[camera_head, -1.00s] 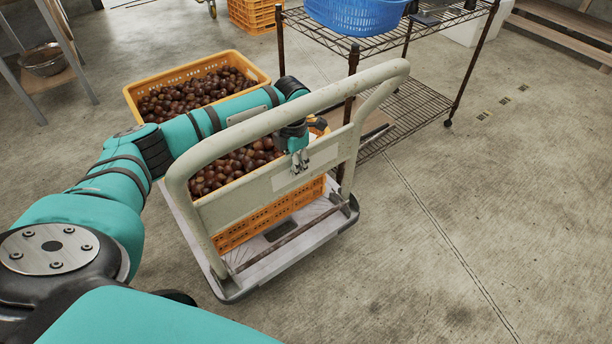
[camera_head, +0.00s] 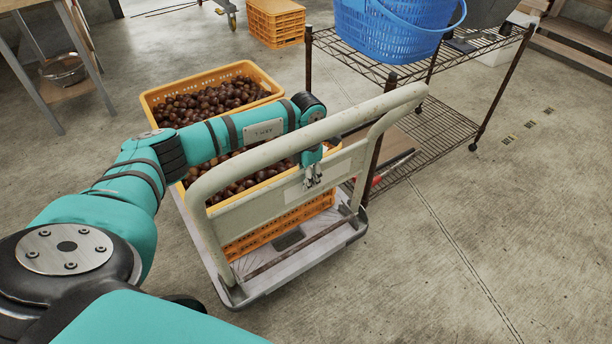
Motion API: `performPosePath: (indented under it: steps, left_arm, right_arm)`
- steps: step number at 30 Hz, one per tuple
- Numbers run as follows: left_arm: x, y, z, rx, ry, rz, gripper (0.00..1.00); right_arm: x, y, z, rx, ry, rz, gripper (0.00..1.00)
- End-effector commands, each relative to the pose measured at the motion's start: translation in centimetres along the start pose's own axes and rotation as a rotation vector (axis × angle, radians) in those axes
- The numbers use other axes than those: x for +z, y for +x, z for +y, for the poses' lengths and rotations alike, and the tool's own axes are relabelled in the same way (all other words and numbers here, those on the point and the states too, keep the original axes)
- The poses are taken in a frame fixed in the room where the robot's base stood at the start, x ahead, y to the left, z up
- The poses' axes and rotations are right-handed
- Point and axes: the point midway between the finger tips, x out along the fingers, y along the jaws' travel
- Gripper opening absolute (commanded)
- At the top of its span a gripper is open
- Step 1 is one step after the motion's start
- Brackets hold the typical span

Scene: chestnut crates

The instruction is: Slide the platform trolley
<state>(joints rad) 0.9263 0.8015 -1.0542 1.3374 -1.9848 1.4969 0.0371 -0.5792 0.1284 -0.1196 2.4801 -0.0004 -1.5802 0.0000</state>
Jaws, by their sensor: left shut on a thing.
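The platform trolley (camera_head: 292,273) stands on the concrete floor in front of me, its pale handle frame upright on the near side. Its deck carries an orange crate (camera_head: 277,228) filled with chestnuts, partly hidden by the handle and my arm. My left arm reaches over the handle's top bar (camera_head: 257,139). My right gripper is not in view.
A wire rack (camera_head: 455,120) with a blue basket (camera_head: 372,36) stands close to the trolley's right. Stacked orange crates (camera_head: 277,27) are further back. A table with a bowl (camera_head: 63,70) is at left. The right floor is clear.

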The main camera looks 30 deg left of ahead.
Motion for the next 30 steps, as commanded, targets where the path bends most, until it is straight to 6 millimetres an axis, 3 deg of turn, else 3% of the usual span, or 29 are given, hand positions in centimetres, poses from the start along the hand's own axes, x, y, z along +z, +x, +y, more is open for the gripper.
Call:
performPosePath:
  steps: [2, 3, 8, 19, 30]
  left_arm:
    - [-0.1, 0.0, 0.6, 0.013, -0.004, 0.000, 0.00]
    - [-0.1, 0.0, 0.7, 0.014, -0.005, -0.001, 0.17]
    - [-0.1, -0.1, 0.7, 0.014, -0.007, -0.002, 0.38]
    - [0.0, -0.9, 0.7, 0.012, -0.007, -0.006, 0.38]
    - [0.0, -8.1, 0.7, 0.013, -0.007, -0.007, 0.38]
  right_arm:
    - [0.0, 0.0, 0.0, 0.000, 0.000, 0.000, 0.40]
    - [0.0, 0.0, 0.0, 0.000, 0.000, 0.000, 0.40]
    - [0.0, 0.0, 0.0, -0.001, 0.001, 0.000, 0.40]
    - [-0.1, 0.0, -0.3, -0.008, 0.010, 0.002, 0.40]
    - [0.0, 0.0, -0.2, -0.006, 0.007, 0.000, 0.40]
